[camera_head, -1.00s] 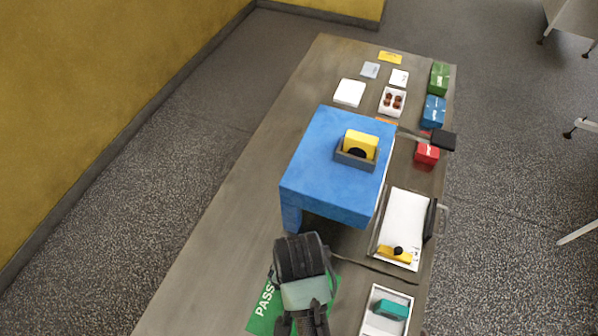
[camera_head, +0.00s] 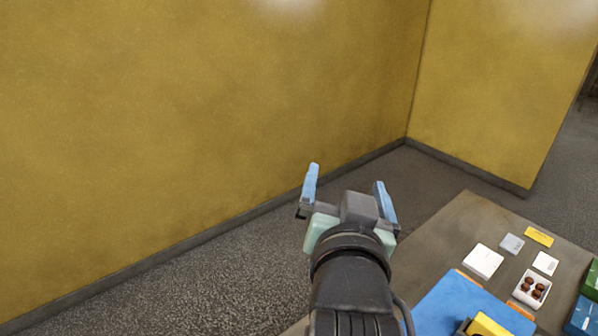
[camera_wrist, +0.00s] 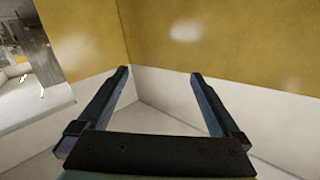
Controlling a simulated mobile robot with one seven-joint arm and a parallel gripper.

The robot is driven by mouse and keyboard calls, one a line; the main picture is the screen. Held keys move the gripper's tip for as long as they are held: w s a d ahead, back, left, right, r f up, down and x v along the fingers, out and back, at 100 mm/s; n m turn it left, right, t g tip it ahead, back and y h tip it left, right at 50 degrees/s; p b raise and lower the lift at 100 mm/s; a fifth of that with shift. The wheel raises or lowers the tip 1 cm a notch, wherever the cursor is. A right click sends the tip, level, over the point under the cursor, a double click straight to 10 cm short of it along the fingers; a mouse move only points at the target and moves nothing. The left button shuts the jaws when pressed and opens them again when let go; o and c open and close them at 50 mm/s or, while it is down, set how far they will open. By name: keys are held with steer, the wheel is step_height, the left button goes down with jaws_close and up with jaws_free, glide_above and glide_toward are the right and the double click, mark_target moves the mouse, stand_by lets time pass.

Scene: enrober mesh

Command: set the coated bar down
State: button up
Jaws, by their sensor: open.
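My gripper (camera_head: 346,180) is raised over the floor to the left of the table, its two blue fingers apart and pointing up toward the yellow wall. In the wrist view my gripper (camera_wrist: 159,74) also shows open, with nothing between the fingers. I cannot make out a coated bar in either view now. The near part of the table, where a green PASS mat lay in the earlier view, is out of the picture.
The table (camera_head: 462,232) fills the lower right. On it are a blue housing (camera_head: 445,308) with a yellow piece (camera_head: 487,325), a white tray (camera_head: 530,301) of several brown rounds, white pads (camera_head: 483,261) and a yellow card (camera_head: 538,237). The floor at left is clear.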

steer(key=s+a+r+n+t, duration=0.1)
steer(key=s+a+r+t, duration=0.1)
steer(key=r, duration=0.7)
steer(key=s+a+r+n+t+y, duration=0.1)
steer(key=s+a+r+t, duration=0.1)
steer(key=s+r+t, duration=0.3)
steer(key=s+a+r+n+t, duration=0.2)
steer(key=s+r+t, duration=0.2)
steer(key=r, duration=0.9)
steer(key=shift+s+a+r+y, duration=0.15)
steer(key=shift+s+r+y, duration=0.2)
steer(key=shift+s, duration=0.5)
